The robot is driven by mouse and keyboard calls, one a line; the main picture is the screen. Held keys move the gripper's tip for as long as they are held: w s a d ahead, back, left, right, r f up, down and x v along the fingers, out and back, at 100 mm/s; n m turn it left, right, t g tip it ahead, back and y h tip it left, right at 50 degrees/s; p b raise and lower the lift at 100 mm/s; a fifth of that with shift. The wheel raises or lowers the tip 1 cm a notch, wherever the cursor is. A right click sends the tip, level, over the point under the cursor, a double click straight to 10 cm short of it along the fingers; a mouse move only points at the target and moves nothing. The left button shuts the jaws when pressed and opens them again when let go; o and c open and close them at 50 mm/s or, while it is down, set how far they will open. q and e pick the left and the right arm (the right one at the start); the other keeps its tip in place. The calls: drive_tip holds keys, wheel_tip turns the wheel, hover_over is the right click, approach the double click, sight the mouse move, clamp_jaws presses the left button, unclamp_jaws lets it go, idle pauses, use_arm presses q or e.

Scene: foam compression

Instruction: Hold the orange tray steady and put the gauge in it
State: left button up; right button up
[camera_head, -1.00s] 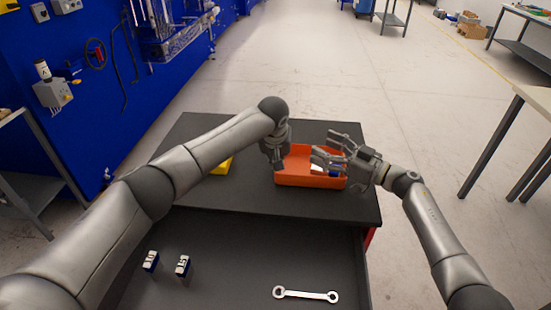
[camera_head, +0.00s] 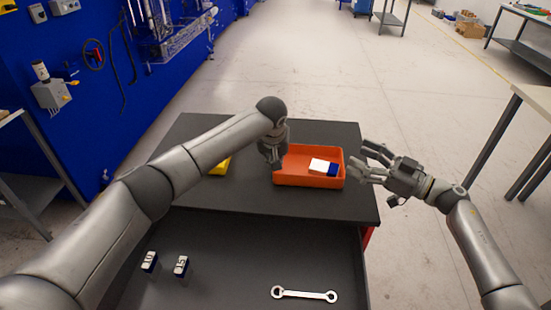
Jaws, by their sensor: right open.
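The orange tray (camera_head: 294,180) stands on the dark top of the cabinet. The gauge, a white and blue block (camera_head: 319,166), lies inside the tray toward its right end. My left gripper (camera_head: 271,160) points down at the tray's left end, seemingly touching the wall; its fingers are too small and hidden to tell whether they are closed. My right gripper (camera_head: 360,162) is open and empty, just right of the tray, with its fingers spread toward it.
A yellow object (camera_head: 220,167) is partly hidden behind my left arm. The cabinet top (camera_head: 290,203) in front of the tray is clear.

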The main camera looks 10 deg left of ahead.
use_arm(q)
drive_tip(key=o, duration=0.3)
